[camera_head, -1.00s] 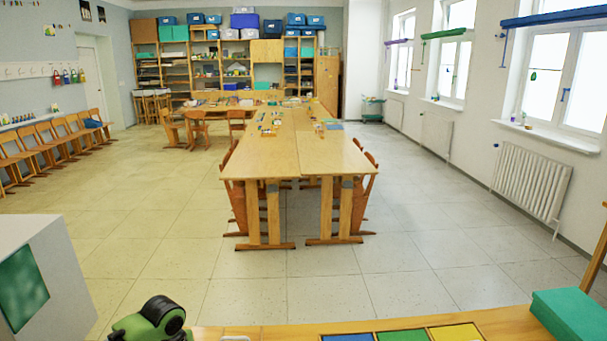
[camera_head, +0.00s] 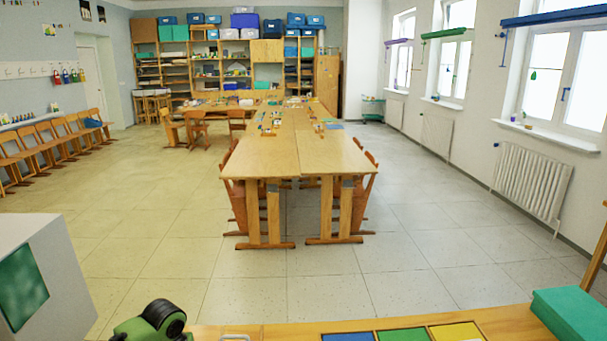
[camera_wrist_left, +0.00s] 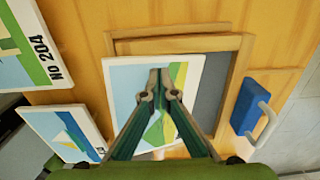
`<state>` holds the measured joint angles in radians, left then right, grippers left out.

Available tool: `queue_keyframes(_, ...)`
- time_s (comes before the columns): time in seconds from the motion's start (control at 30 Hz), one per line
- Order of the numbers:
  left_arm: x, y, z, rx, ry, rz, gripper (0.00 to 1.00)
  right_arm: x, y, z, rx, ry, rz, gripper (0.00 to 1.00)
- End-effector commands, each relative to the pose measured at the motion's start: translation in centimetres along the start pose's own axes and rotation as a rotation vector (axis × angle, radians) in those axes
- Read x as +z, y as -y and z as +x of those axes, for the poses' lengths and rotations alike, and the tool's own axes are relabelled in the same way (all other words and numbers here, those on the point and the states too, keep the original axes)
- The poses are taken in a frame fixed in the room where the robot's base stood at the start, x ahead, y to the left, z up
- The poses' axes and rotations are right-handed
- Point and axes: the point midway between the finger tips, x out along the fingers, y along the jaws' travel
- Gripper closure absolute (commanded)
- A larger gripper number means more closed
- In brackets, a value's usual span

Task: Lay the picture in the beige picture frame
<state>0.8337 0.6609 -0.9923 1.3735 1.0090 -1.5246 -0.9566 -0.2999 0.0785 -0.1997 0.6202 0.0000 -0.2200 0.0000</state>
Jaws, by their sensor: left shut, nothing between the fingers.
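My left gripper (camera_wrist_left: 159,82) is shut and empty, its fingertips over the picture in the left wrist view. The picture (camera_wrist_left: 127,82) is a white-edged panel with blue, yellow and green areas. It lies over the left part of the beige picture frame (camera_wrist_left: 233,62) and covers that frame's left bar. A strip of the grey inside (camera_wrist_left: 208,92) shows to its right. I cannot tell whether the fingers touch the picture. Its lower part is hidden behind the fingers. My right gripper is in neither view.
Other pictures lie at the left (camera_wrist_left: 62,130) and upper left (camera_wrist_left: 18,50) in the left wrist view. A blue object with a pale handle (camera_wrist_left: 246,106) is right of the frame. The head view shows a green box (camera_head: 575,312) on the near table's right.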

Motion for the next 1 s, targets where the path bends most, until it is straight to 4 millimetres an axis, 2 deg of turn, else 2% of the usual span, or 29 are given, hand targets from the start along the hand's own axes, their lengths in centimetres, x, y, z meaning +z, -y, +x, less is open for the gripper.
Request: queue_keyframes(1.0, -0.17, 0.75, 0.53, 0.001, 0.001, 0.0, 1.0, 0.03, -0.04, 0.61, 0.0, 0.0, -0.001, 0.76)
